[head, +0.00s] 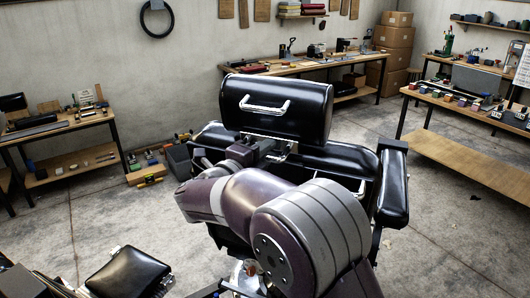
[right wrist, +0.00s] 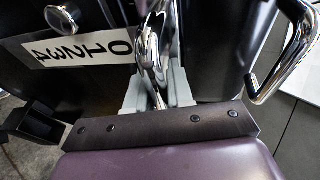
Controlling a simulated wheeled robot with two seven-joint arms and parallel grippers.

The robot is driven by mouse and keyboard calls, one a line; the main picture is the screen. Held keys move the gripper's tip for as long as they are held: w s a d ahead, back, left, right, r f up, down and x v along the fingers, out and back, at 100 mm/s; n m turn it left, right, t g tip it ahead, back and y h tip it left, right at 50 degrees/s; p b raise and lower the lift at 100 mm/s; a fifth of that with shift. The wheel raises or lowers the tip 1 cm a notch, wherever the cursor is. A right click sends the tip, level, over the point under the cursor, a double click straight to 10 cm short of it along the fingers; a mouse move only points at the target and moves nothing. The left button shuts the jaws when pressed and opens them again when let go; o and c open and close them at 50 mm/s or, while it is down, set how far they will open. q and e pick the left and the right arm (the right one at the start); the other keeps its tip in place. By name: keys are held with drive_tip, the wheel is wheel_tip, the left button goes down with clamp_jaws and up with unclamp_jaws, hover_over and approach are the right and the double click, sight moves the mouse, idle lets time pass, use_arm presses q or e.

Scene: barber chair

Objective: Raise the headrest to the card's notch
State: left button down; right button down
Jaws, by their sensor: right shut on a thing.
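The black padded headrest (head: 300,98) stands at the top of the barber chair in the head view, its chrome handle (head: 265,105) free. My right gripper (head: 265,150) is below the headrest, partly hidden by my arm. In the right wrist view its grey fingers (right wrist: 156,92) are shut on a chrome bar (right wrist: 152,48), which looks like a lever or post; I cannot tell which. A white numbered strip (right wrist: 80,46) appears upside down left of the fingers, by a chrome knob (right wrist: 62,18). A chrome handle (right wrist: 288,55) is at right, apart from the fingers. My left gripper is out of view.
The chair's armrest (head: 393,188) is right of my arm. A black cushion (head: 128,271) is at lower left. Workbenches (head: 70,122) with tools line the room's sides and back. A white sheet (head: 523,66) shows at the right edge, unreadable. The floor left of the chair is partly open.

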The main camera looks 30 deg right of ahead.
drive_tip(key=r, duration=0.3)
drive_tip(key=shift+s+a+r+p, duration=0.2)
drive_tip(key=shift+r+p, duration=0.1)
drive_tip(key=shift+r, duration=0.05)
drive_tip(key=c, duration=1.1)
unclamp_jaws()
drive_tip(key=shift+f, duration=0.15)
drive_tip(key=shift+a+f+b, duration=0.1)
drive_tip(key=shift+a+b, duration=0.15)
drive_tip(key=shift+b, duration=0.05)
drive_tip(key=b+v, duration=0.5)
drive_tip(key=v, duration=0.7)
drive_tip(key=shift+s, duration=0.1)
